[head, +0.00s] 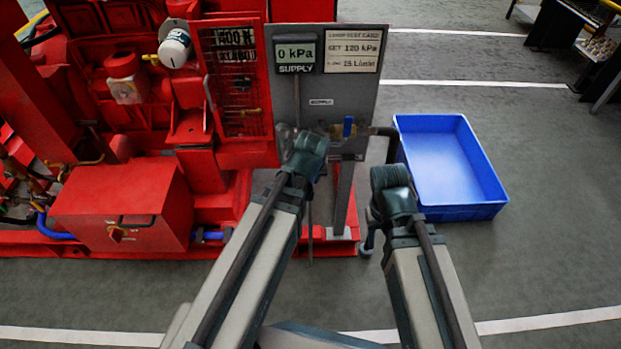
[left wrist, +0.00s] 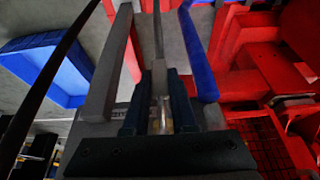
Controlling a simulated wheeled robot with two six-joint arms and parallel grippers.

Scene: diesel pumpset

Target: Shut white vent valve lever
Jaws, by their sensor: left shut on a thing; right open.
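The grey panel (head: 352,92) with the 0 kPa supply gauge (head: 295,53) stands in front of my left arm. My left gripper's jaws are hidden behind its own wrist in the head view. In the left wrist view my left gripper (left wrist: 161,85) is shut on a narrow pale grey piece, which looks like the white vent valve lever (left wrist: 159,72); most of it is covered by the jaws. My right gripper (head: 368,243) is open, low and right of the panel, apart from it; its fingertips show only small.
A blue lever (head: 348,126) stands upright on the panel, right of my left wrist. A dark pipe (head: 383,131) sticks out on the panel's right. A blue bin (head: 452,165) is on the floor at right. Red pumpset parts (head: 130,205) fill the left. Floor in front is clear.

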